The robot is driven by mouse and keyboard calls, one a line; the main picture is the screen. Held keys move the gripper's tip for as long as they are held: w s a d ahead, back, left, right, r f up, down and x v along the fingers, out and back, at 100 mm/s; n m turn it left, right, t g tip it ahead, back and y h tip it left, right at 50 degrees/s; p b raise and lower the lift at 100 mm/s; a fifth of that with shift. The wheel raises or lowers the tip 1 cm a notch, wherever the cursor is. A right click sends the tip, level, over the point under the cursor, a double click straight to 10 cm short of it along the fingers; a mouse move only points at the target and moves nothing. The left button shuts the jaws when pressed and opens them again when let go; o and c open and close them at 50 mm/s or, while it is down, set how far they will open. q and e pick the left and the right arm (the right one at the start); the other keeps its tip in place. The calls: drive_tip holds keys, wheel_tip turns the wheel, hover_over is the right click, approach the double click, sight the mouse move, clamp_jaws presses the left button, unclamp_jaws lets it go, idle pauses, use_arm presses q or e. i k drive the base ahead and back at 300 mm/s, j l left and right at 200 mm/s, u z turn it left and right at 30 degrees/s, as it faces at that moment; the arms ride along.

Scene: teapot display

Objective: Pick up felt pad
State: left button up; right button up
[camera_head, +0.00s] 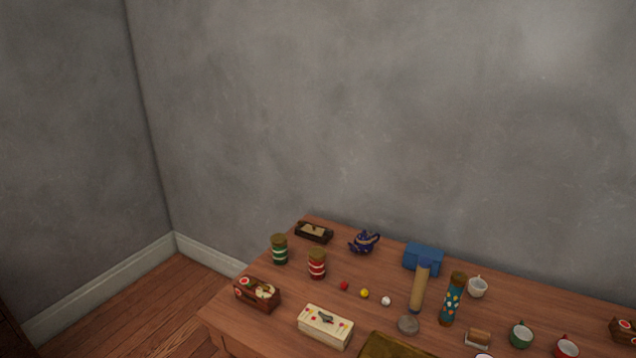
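No thing in view is clearly a felt pad. A small grey rounded thing (408,324) lies on the wooden table near the handle end of a blue-headed mallet (417,290). I cannot tell whether it is the felt pad or something else. A small brown and pale thing (478,338) lies to its right, also too small to name surely. Neither of my grippers is in view.
The wooden table (240,318) fills the lower right. It holds a blue teapot (364,243), a green canister (279,250), a red canister (317,264), a patterned cylinder (453,300), a cream box (325,326), small balls and several cups. Grey walls stand behind.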

sight(478, 338)
drive_tip(key=z, duration=1.25)
drive_tip(key=i+l, duration=0.15)
drive_tip(key=l, duration=0.15)
drive_tip(key=i+l, duration=0.15)
drive_tip(key=l, duration=0.2)
drive_tip(key=i+l, duration=0.15)
drive_tip(key=l, duration=0.15)
drive_tip(key=i+l+u, duration=0.1)
drive_tip(key=l, duration=0.2)
